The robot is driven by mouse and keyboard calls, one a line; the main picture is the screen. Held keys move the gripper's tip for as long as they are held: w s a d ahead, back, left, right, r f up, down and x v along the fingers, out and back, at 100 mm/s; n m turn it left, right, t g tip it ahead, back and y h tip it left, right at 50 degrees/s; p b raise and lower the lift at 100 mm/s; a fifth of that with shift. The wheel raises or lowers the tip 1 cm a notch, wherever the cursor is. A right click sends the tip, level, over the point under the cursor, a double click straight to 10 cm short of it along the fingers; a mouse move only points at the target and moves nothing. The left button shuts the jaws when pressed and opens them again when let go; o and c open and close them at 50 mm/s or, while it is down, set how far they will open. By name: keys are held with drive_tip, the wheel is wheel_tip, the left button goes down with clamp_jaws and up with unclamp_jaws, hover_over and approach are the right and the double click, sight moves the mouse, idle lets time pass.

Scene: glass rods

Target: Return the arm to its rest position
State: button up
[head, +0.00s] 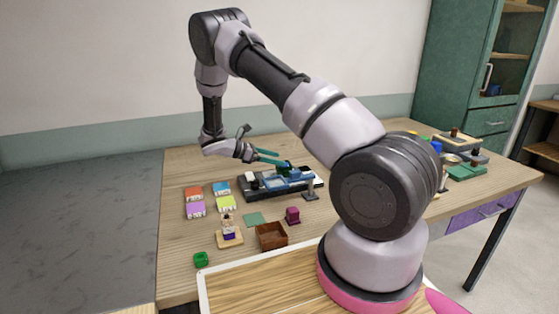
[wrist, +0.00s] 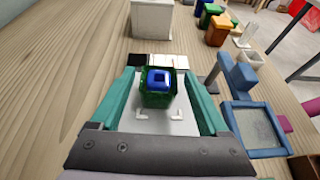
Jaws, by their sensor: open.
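My arm reaches up and left over the wooden table (head: 180,230) in the head view, then bends down. My gripper (head: 275,157) has teal fingers and sits just above the back middle of the table. In the wrist view my gripper (wrist: 158,76) is open, with one finger on each side of a dark green block with a blue top (wrist: 157,90). The block stands on a pale plate (wrist: 180,128). I cannot tell whether either finger touches it.
A blue-framed tray (wrist: 256,128) is right of the fingers. A white box (wrist: 151,19) stands beyond them. Several coloured blocks, a brown open box (head: 271,236) and a green block (head: 201,259) are nearer on the table. A green cabinet (head: 455,60) is at the back right.

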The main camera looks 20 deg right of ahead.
drive_tip(key=v, duration=0.8)
drive_tip(key=s+d+r+m+y, duration=0.2)
drive_tip(key=s+r+m+y, duration=0.35)
drive_tip(key=r, duration=0.45)
drive_tip(key=s+d+r+m+y, duration=0.1)
drive_tip(key=s+r+m+y, duration=0.5)
drive_tip(key=r, duration=0.5)
drive_tip(key=s+a+r+m+t+y, duration=0.1)
drive_tip(key=s+r+m+t, duration=0.3)
drive_tip(key=s, duration=0.6)
drive_tip(key=s+a+r+m+t+y, duration=0.1)
drive_tip(key=s+r+m+t+y, duration=0.2)
drive_tip(key=s+r+m, duration=0.3)
drive_tip(key=s+r+t, duration=0.1)
drive_tip(key=s+r, duration=0.1)
drive_tip(key=s, duration=0.1)
drive_tip(key=shift+s, duration=0.35)
